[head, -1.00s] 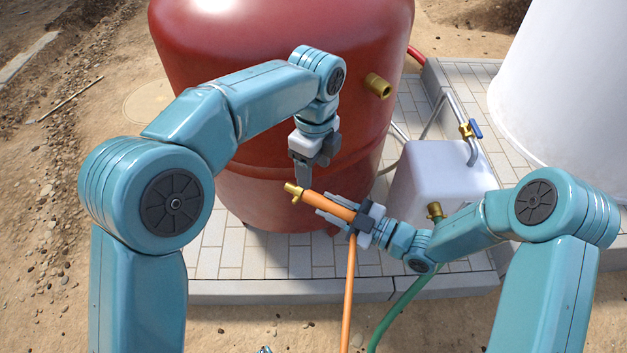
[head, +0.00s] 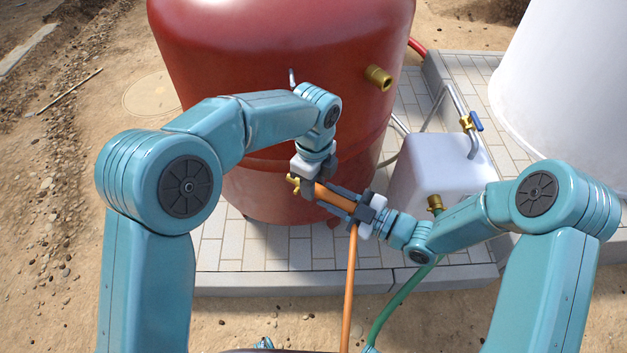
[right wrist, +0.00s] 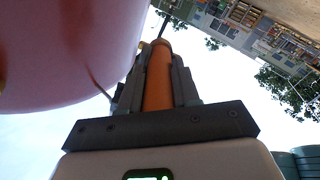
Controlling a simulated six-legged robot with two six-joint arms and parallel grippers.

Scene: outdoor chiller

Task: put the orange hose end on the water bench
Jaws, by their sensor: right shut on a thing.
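The orange hose end (head: 325,194) has a brass tip (head: 293,183) pointing left, and its hose hangs down toward the front. My right gripper (head: 338,199) is shut on it; the right wrist view shows the orange piece (right wrist: 158,80) between both fingers. My left gripper (head: 312,184) is at the hose end just behind the brass tip, its jaws apparently apart around it; contact cannot be told. A pale box (head: 420,180) with a blue-handled tap (head: 472,123) stands behind my right arm; it may be the water bench.
A large red tank (head: 270,80) with a brass port (head: 379,78) stands close behind the grippers. A white tank (head: 565,80) is at the right. A green hose (head: 400,295) rises to a brass fitting (head: 435,203) by the box. Paving (head: 240,250) is clear at front left.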

